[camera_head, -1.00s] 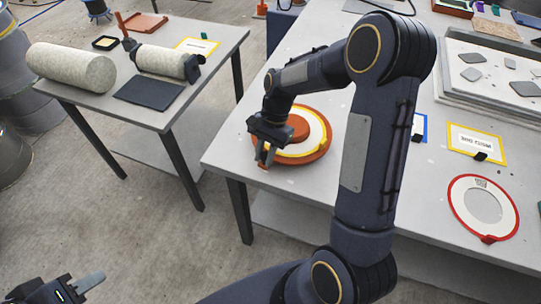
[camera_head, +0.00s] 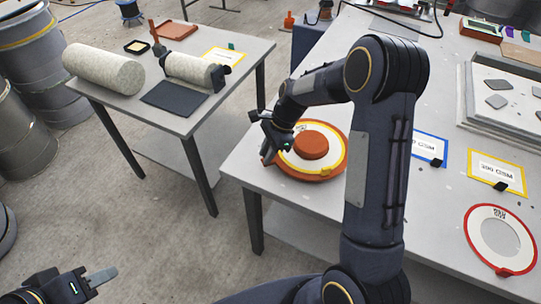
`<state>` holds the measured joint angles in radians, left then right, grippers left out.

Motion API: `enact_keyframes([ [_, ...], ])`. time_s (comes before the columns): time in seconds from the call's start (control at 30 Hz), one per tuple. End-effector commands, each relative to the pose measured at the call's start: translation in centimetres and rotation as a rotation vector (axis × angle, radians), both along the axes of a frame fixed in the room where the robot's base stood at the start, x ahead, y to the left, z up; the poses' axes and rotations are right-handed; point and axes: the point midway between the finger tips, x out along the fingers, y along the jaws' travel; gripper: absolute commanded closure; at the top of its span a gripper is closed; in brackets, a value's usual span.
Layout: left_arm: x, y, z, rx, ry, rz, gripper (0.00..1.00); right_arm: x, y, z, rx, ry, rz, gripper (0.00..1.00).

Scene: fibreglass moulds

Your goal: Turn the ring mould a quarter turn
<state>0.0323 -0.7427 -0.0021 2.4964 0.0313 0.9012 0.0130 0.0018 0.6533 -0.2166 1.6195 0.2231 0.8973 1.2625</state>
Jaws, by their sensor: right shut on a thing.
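The ring mould (camera_head: 333,157) lies on the grey table. It is a round orange-red piece with a pale, yellow-edged ring around a raised orange-red centre. A small yellow mark shows at its front edge. My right gripper (camera_head: 268,154) is at the mould's left edge, with its jaws shut on the rim; the exact contact is partly hidden by the gripper itself. My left gripper (camera_head: 100,278) hangs over the floor at the lower left, away from the tables.
A yellow-framed card (camera_head: 495,174), a blue-framed card (camera_head: 429,149) and a red-rimmed white disc (camera_head: 474,236) lie right of the mould. A tray (camera_head: 470,120) stands behind them. A side table (camera_head: 190,124) at left holds pale rolls. My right arm crosses the worktable.

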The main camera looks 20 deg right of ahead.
Motion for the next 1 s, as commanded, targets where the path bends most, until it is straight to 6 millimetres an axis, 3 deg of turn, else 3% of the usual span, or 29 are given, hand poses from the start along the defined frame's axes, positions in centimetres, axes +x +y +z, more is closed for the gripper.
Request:
enact_keyframes([
  [1.0, 0.0, 0.0, 2.8, 0.0, 0.0, 0.0, 0.64, 7.3, -2.0, 0.3, -0.001, -0.004, -0.507, 1.0],
])
